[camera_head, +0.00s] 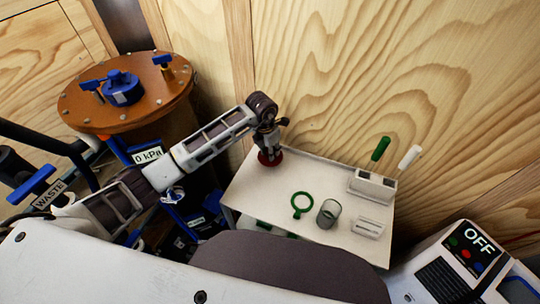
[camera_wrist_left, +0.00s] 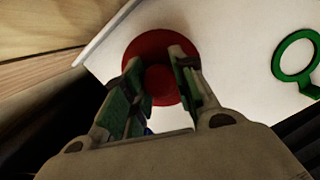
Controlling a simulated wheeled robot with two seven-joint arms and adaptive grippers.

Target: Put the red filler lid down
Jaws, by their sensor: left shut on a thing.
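The red filler lid (camera_head: 270,158) is a round red disc at the far left corner of the white table. My left gripper (camera_head: 268,142) is above it, pointing down. In the left wrist view the lid (camera_wrist_left: 143,47) lies beyond the fingertips, and its raised round red knob shows between the fingers of my left gripper (camera_wrist_left: 158,80). The gripper is shut on the lid's knob. I cannot tell whether the lid touches the table top. My right gripper is not in view.
The white table (camera_head: 250,195) also bears a green ring (camera_head: 302,204), a grey glass (camera_head: 328,213), a small white tray (camera_head: 368,228) and a holder (camera_head: 372,187) with green and white handled tools. An orange-topped tank (camera_head: 130,112) stands left. A wooden wall rises behind.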

